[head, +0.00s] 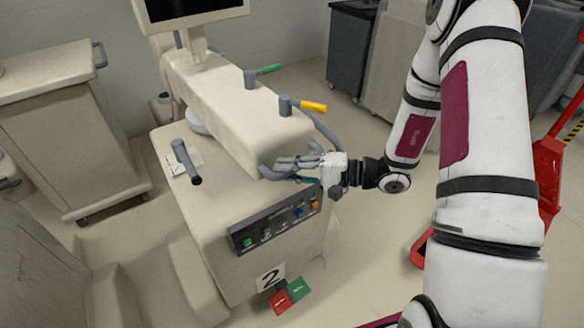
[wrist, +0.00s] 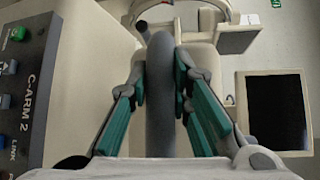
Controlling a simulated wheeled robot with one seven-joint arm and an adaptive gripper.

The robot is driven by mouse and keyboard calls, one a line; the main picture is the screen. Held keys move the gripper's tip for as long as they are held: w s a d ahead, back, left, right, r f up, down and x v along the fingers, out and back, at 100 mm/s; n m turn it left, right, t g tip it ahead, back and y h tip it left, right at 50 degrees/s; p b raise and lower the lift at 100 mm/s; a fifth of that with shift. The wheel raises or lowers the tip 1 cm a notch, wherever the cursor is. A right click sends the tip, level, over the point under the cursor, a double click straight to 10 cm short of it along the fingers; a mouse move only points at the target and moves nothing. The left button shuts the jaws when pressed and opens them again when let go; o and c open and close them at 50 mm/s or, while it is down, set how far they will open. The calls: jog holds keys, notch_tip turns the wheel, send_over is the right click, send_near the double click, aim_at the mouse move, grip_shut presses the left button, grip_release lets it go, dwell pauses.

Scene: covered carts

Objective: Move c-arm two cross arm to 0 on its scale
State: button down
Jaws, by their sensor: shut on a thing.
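The c-arm two cart (head: 215,215) carries a sign with the number 2 (head: 270,275). Its beige cross arm (head: 225,105) lies along the top, with a grey handle (head: 268,173) at its near end. My gripper (head: 290,166) reaches in from the right and is shut on this handle. In the wrist view the handle (wrist: 161,110) stands upright between my teal-padded fingers (wrist: 160,78). The panel marked C-ARM 2 (wrist: 32,85) is at the left there. I cannot make out the scale or its numbers in either view.
A dark grey lever (head: 187,163) stands on the cart top over a pale label. Levers with green (head: 270,69) and yellow (head: 313,107) ends rise from the cross arm. A control panel (head: 275,222) is on the cart front. A beige cabinet (head: 75,135) stands at left.

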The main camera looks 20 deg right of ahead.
jog(key=shift+s, duration=0.15)
jog(key=c, duration=1.4)
grip_release()
jog(key=shift+d+r, duration=0.1)
jog(key=shift+d, duration=0.1)
jog(key=shift+c, duration=0.2)
jog(key=shift+d, duration=0.1)
jog(key=v, duration=1.2)
